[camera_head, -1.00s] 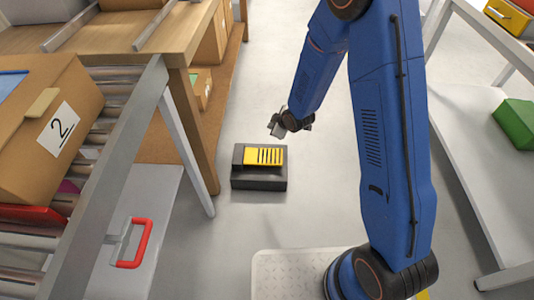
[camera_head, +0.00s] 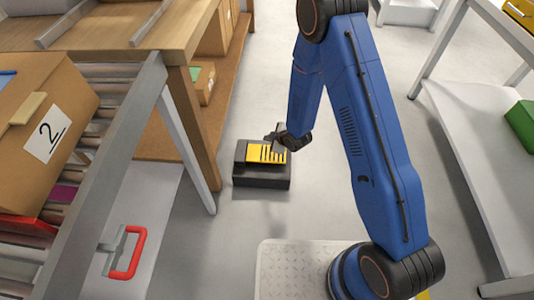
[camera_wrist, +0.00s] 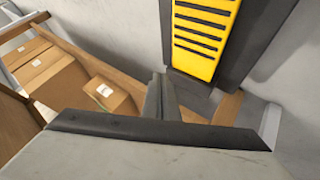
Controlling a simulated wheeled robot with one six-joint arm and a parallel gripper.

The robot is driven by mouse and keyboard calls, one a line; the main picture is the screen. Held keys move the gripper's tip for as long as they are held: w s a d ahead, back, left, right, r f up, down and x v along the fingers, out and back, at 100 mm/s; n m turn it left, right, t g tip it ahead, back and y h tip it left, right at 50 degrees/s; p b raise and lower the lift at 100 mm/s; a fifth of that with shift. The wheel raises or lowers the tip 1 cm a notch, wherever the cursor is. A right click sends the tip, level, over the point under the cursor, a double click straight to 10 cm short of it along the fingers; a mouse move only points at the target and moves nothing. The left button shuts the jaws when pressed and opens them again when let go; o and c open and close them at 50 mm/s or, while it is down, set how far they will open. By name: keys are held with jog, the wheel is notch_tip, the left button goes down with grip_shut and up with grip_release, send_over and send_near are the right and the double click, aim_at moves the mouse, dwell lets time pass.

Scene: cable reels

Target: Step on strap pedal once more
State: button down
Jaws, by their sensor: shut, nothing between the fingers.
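The strap pedal is a dark box with a yellow, black-slotted plate (camera_head: 256,154), standing on the floor beside the table leg in the head view. In the wrist view the yellow plate (camera_wrist: 205,38) fills the top right of centre. My gripper (camera_head: 273,136) is at the far edge of the pedal in the head view, over or just above the yellow plate. Its fingers (camera_wrist: 158,98) are shut together with nothing between them. I cannot tell whether the fingertips touch the plate.
A roller conveyor with a cardboard box (camera_head: 45,120) marked 2 stands at the left, beside a wooden table (camera_head: 150,45). A case with a red handle (camera_head: 128,252) lies below the conveyor. A white shelf (camera_head: 465,130) with a green box (camera_head: 523,124) is at the right. Floor between is clear.

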send_near(266, 153)
jog(key=shift+w+a+f, duration=0.35)
jog(key=shift+w+a, duration=0.25)
jog(key=shift+w, duration=0.15)
jog(key=shift+w+a+f, duration=0.4)
jog(key=shift+w+a, duration=0.25)
jog(key=shift+w, duration=0.05)
jog(key=shift+w+a+f, duration=0.35)
jog(key=shift+w+a, duration=0.25)
jog(key=shift+w, duration=0.15)
jog(key=shift+f, duration=0.15)
dwell(0.6)
jog(key=shift+f, duration=0.3)
jog(key=shift+f, duration=1.2)
dwell(1.8)
jog(key=shift+r, duration=1.6)
jog(key=shift+r, duration=0.15)
